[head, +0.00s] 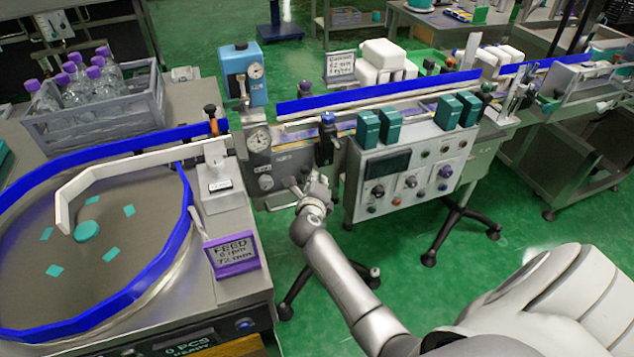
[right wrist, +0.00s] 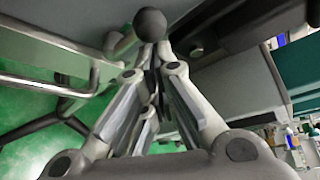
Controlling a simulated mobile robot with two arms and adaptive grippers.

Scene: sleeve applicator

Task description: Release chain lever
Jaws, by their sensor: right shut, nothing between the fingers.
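My right gripper (head: 308,184) is at the front of the conveyor, just below a dark blue-topped knob clamp (head: 326,140) and left of the control box. It also shows in the right wrist view (right wrist: 152,52), with its fingers closed together and nothing between them. A dark round ball knob (right wrist: 150,22) sits right at the fingertips in the wrist view and looks like the end of a lever. Whether the fingers touch it I cannot tell. In the head view the gripper hides most of this lever. My left gripper is not in view.
The control box (head: 408,175) with knobs and a dark display stands right of the gripper. A round feed table (head: 130,240) with blue rim and teal pieces is at left, with a purple-framed FEED sign (head: 232,255).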

